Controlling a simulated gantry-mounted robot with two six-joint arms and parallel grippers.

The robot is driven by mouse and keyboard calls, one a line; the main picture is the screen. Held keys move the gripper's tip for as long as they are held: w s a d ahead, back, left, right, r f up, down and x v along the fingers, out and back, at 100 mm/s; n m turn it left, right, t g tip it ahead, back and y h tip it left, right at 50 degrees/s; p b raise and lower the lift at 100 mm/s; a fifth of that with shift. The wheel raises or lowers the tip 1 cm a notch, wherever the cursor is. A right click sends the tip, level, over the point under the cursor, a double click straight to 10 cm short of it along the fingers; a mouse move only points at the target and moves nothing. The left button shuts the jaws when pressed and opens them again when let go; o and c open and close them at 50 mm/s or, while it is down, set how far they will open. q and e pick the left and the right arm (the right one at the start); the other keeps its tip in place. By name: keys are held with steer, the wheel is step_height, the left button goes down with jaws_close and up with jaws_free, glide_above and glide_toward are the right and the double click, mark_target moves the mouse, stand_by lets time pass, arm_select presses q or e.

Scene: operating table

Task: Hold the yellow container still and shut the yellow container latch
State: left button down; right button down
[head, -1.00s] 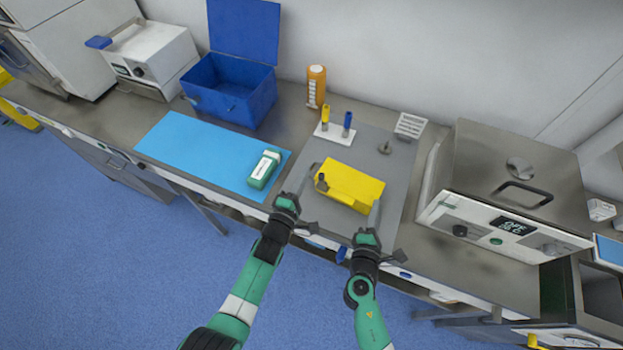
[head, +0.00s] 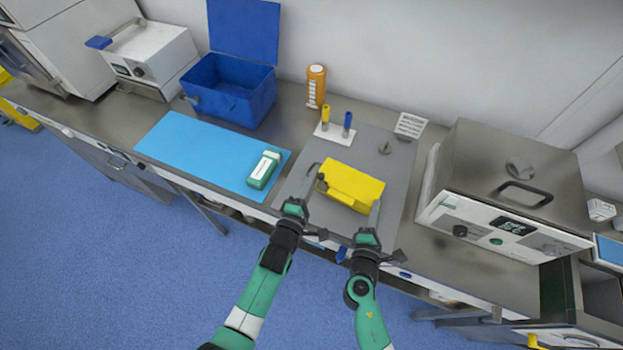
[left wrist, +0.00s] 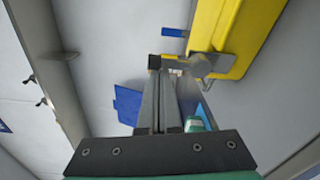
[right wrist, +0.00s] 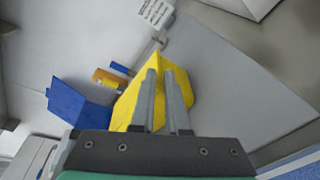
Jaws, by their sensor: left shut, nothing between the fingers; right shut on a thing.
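The yellow container (head: 351,187) lies on the grey mat on the table. A dark grey latch (head: 321,183) sits at its left end, and the latch (left wrist: 203,66) shows large in the left wrist view beside the yellow side. My left gripper (head: 305,190) is shut and empty, its tips close to the latch; I cannot tell whether they touch it. My right gripper (head: 375,208) is shut on the container's right end. In the right wrist view its fingers (right wrist: 164,80) lie over the yellow container (right wrist: 180,85), hiding part of it.
A green-and-white device (head: 263,170) lies on the light blue mat (head: 190,150) at left. Behind stand an open blue box (head: 230,95), an orange bottle (head: 316,86) and a white rack (head: 334,132) with yellow and blue tubes. A large metal appliance (head: 505,190) stands right.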

arm_select(q)
steer(key=shift+s+d, duration=0.2)
steer(key=shift+d, duration=0.25)
stand_by(0.5)
steer(key=shift+s+d, duration=0.2)
steer(key=shift+d, duration=0.25)
steer(key=shift+s+d+f+m+t, duration=0.15)
steer(key=shift+s+d+f+m, duration=0.3)
steer(key=shift+m, duration=0.9)
steer(key=shift+d+f+m+t, duration=0.15)
steer(key=shift+d+m, duration=0.5)
steer(key=shift+m, duration=0.65)
steer(key=shift+s+d+f+m+t, duration=0.1)
steer(key=shift+s+d+f+m, duration=0.35)
steer(key=shift+m, duration=0.9)
steer(key=shift+w+d, duration=0.15)
steer(key=shift+r, duration=0.15)
